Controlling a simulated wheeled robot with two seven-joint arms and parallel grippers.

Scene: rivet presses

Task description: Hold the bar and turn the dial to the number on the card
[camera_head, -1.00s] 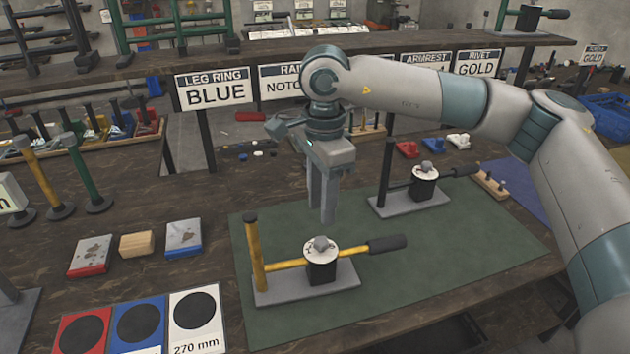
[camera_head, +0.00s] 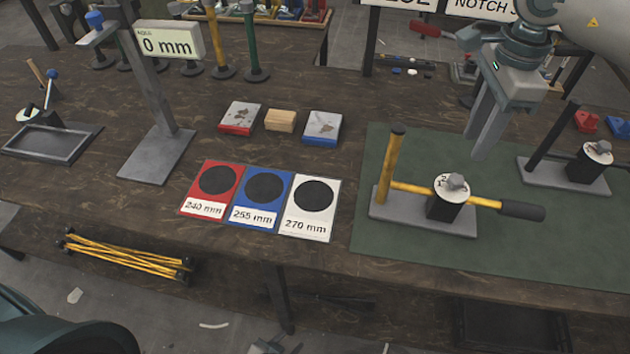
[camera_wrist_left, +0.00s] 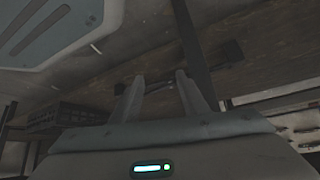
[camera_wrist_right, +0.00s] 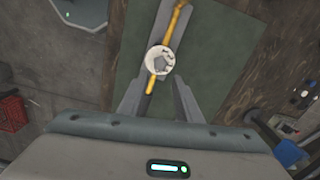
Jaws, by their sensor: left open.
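The yellow lever bar (camera_head: 420,190) with its black handle (camera_head: 522,210) lies across a press on the green mat. The white dial (camera_head: 452,186) with a grey knob sits on the press's black block; digits 1 and 2 show. The notch card (camera_head: 486,8) is cut off at the top edge, its number not visible. My right gripper (camera_head: 478,150) is open and empty above the press, pointing down; in the right wrist view the dial (camera_wrist_right: 160,60) and bar lie beyond its fingertips. My left gripper (camera_wrist_left: 158,78) shows only in its wrist view, open and empty, facing the bench's underside.
A second press (camera_head: 580,170) stands at the right. Red, blue and white length cards (camera_head: 312,208) lie left of the mat (camera_head: 420,265). A "0 mm" gauge (camera_head: 165,42) stands further left.

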